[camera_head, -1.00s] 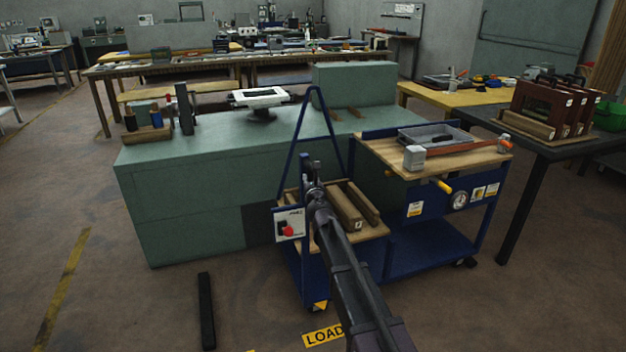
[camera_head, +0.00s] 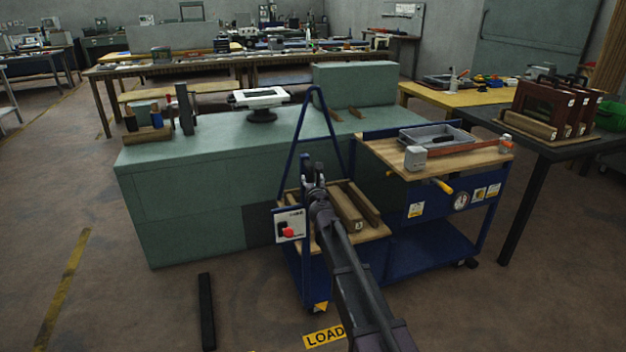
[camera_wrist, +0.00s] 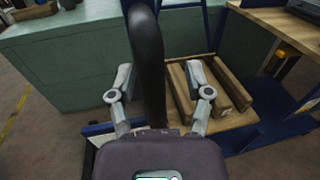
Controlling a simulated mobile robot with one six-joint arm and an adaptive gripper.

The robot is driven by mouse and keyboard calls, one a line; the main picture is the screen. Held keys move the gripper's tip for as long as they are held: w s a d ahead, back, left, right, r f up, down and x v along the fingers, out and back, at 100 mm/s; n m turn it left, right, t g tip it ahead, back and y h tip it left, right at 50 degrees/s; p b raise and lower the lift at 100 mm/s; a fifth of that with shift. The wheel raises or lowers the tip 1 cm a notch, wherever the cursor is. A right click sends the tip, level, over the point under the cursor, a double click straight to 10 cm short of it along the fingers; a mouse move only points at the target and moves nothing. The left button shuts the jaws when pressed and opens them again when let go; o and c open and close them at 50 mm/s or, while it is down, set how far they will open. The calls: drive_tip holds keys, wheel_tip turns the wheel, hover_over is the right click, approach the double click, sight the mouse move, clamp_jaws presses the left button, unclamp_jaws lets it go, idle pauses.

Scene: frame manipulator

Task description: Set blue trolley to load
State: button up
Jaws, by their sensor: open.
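The blue trolley (camera_head: 432,258) stands in front of the green cabinet. It has a wooden top, a lower wooden shelf and a tall blue A-shaped frame (camera_head: 300,133) at its left end. A yellow LOAD sign (camera_head: 324,337) lies on the floor by its front left wheel. My gripper (camera_head: 313,168) is at the A-shaped frame, above the lower shelf. In the wrist view my gripper (camera_wrist: 158,78) is open, and a thick dark bar (camera_wrist: 147,62) passes between its fingers. I cannot tell whether a finger touches it.
Wooden blocks (camera_head: 349,207) lie on the lower shelf, beside a white panel with a red button (camera_head: 288,231). A grey tray (camera_head: 436,137) sits on the trolley top. The green cabinet (camera_head: 190,205) is close behind. A dark bar (camera_head: 206,312) lies on the floor at left.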

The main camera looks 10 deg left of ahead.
drive_tip(key=v, duration=1.1)
drive_tip(key=shift+s, duration=0.35)
drive_tip(key=shift+d, duration=0.15)
drive_tip(key=s+d+f+m+g+h, duration=0.1)
drive_tip(key=d+f+m+g+h, duration=0.15)
drive_tip(key=d+m+h, duration=0.5)
drive_tip(key=s+d+f+m+g+h, duration=0.1)
drive_tip(key=s+d+f+m+h, duration=0.15)
drive_tip(key=d+m, duration=0.9)
drive_tip(key=s+d+f+m+g, duration=0.6)
drive_tip(key=s+d+f+m, duration=0.1)
drive_tip(key=d+f+m, duration=0.15)
drive_tip(key=s+f+m+g+y, duration=0.35)
drive_tip(key=s+m, duration=0.25)
drive_tip(key=s, duration=0.2)
drive_tip(key=s+f+m+g+y, duration=0.2)
drive_tip(key=s+m+g, duration=0.2)
drive_tip(key=s+m, duration=0.25)
wheel_tip(320, 180, up, 24)
drive_tip(key=p, duration=2.3)
drive_tip(key=shift+s+n+p, duration=0.25)
drive_tip(key=shift+n+p, duration=0.1)
drive_tip(key=shift+n, duration=0.05)
